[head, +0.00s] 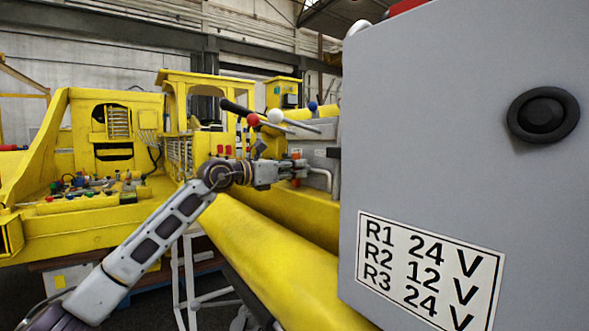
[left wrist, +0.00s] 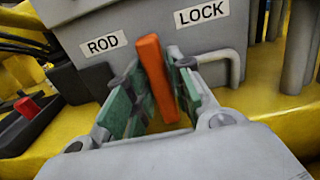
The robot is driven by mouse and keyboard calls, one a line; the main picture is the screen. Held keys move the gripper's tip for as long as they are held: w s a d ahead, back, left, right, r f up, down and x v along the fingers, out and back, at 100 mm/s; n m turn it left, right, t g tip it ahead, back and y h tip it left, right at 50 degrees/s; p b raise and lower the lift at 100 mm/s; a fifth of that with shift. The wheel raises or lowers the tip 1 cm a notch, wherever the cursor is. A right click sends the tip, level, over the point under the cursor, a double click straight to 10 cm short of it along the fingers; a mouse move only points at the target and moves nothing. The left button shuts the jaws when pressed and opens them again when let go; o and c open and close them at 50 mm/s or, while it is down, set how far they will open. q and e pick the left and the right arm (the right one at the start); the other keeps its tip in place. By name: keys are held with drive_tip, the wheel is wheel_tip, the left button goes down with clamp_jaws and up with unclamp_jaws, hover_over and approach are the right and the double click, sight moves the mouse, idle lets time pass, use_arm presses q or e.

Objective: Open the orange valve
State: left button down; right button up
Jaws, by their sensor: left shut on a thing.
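The orange valve (left wrist: 157,80) is a flat orange handle in front of a grey box (left wrist: 140,35) with ROD and LOCK labels. In the left wrist view it stands nearly upright, tilted slightly, between the two fingers. My left gripper (left wrist: 160,95) is shut on it, with green pads on both sides of the handle. In the head view my left gripper (head: 293,170) reaches the grey box, and the orange handle is mostly hidden there. My right gripper does not show.
A large grey cabinet (head: 450,150) with a black knob and voltage label fills the right side. A yellow boom (head: 265,255) runs below my left arm. Levers with red (head: 253,120), white (head: 275,116) and blue (head: 312,106) balls stand near the gripper. A bent grey handle (left wrist: 222,58) sits beside the valve.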

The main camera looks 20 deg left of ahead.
use_arm(q)
drive_tip(key=c, duration=1.4)
unclamp_jaws()
drive_tip(key=shift+o, duration=0.2)
drive_tip(key=v, duration=1.2)
